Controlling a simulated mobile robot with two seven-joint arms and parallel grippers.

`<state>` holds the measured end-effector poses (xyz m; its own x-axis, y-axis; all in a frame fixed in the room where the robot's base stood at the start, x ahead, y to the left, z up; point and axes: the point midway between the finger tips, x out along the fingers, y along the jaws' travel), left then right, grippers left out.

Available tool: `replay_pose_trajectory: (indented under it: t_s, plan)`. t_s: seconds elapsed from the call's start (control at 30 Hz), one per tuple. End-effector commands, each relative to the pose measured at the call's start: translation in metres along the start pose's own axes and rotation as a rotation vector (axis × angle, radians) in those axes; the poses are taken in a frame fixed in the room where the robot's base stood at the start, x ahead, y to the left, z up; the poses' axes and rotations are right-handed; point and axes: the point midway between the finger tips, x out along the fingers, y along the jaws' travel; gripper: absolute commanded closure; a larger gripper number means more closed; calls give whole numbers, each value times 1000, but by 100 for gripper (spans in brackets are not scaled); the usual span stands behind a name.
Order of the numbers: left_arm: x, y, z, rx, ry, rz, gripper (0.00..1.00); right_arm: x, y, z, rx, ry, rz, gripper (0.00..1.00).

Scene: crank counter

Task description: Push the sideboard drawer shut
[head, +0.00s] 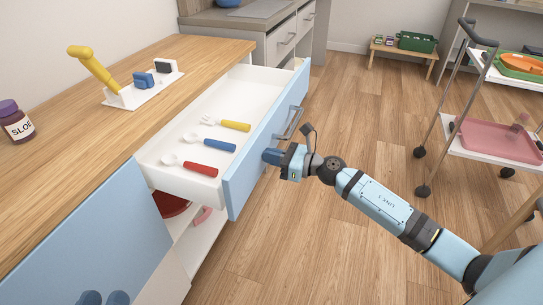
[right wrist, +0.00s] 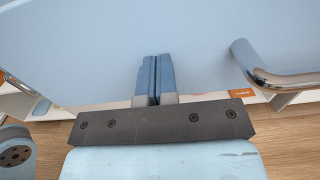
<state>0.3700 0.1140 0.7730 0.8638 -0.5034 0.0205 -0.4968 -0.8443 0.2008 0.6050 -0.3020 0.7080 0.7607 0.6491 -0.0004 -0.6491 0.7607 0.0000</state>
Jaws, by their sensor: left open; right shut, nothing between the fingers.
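The sideboard drawer (head: 240,165) stands pulled out, with a light blue front and a white inside. Its metal handle (head: 291,122) is on the front and also shows at the right of the right wrist view (right wrist: 272,76). My right gripper (head: 271,156) is shut and empty, with its blue fingers pointing at the drawer front, left of the handle. In the right wrist view its closed fingers (right wrist: 156,78) are at the blue panel; I cannot tell whether they touch it. My left gripper (head: 104,298) shows only as two separate blue fingertips at the bottom left, before the sideboard's blue front.
Yellow, blue and red utensils (head: 208,144) lie in the drawer. On the sideboard top (head: 80,140) are a jar (head: 16,122) and a board with a yellow lever (head: 92,68). A trolley (head: 485,135) stands at right. Open wooden floor (head: 345,135) lies between.

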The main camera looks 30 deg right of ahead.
Motion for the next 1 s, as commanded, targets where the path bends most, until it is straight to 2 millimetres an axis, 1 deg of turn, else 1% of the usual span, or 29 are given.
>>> replay_pose_trajectory:
  t_s: [0.17, 0.27, 0.37, 0.47, 0.57, 0.7, 0.87, 1.0]
  plan:
    - [0, 0, -1, 0, 2, 0, 57, 3, 0, 1, 0, -1, 0, 100]
    - [0, 0, -3, 0, 6, 0, 57, 10, 0, 2, -1, -2, 1, 100]
    - [0, 1, -6, 0, 15, -1, 57, 22, 0, 2, 0, -3, 0, 100]
    - [0, 1, -10, -1, 27, -2, 57, 39, 0, 3, -1, -3, 1, 100]
    - [0, 2, -12, -4, 35, -5, 57, 61, 0, 3, -1, -3, 2, 100]
    - [-1, 3, -14, -8, 48, -7, 57, 95, 0, 3, -1, -4, 1, 100]
    - [-2, 3, -8, -11, 39, -8, 57, 134, 0, 1, 0, -3, 1, 100]
    - [-2, 2, 0, -13, 16, -7, 57, 168, 1, 0, 0, -3, 2, 100]
